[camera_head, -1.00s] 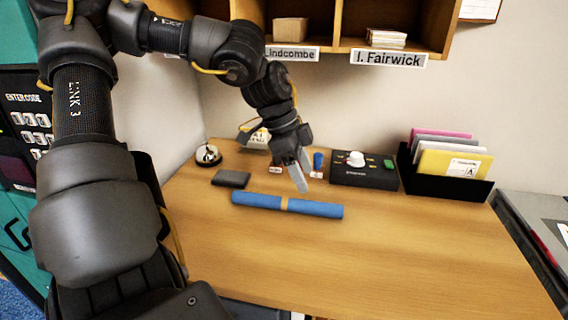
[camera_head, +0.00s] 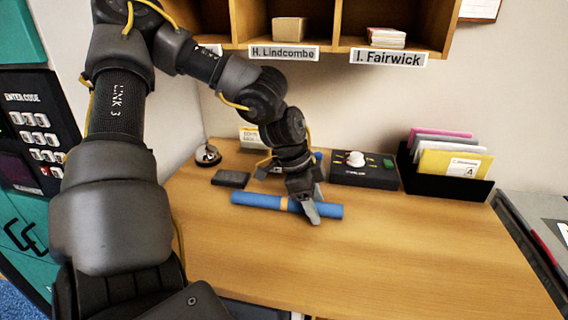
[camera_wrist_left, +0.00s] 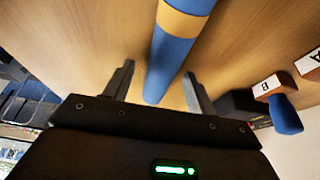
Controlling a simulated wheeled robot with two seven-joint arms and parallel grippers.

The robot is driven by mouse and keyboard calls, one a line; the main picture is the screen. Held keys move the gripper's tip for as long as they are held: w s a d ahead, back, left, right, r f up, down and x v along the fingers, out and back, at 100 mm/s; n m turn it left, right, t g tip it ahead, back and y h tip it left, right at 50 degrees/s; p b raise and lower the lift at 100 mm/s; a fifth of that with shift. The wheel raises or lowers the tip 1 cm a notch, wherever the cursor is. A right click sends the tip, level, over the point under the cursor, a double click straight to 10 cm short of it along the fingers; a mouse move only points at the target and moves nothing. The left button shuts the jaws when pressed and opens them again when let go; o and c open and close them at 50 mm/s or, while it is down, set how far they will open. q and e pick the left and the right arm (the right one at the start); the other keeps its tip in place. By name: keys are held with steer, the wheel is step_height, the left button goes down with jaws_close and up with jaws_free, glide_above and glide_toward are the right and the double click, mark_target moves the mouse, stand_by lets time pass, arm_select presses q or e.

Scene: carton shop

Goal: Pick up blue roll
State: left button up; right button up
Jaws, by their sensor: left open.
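The blue roll (camera_head: 257,200) lies across the wooden desk with an orange band around its middle. In the left wrist view the roll (camera_wrist_left: 168,62) runs between the two fingers. My left gripper (camera_head: 316,208) is open over the roll, just right of the band, with one finger on its near side. In the left wrist view the gripper (camera_wrist_left: 158,88) shows a gap between each finger and the roll. How far down the fingers reach is hard to tell. My right gripper is not in view.
A black box with a white knob (camera_head: 356,158) and a black file holder with folders (camera_head: 456,163) stand behind and to the right. A dark block (camera_head: 230,179) and a bell (camera_head: 207,154) are at left. The desk's front and right (camera_head: 400,250) are clear.

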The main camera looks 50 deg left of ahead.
arm_select(q)
steer(key=c, duration=1.1)
steer(key=shift+r, duration=0.1)
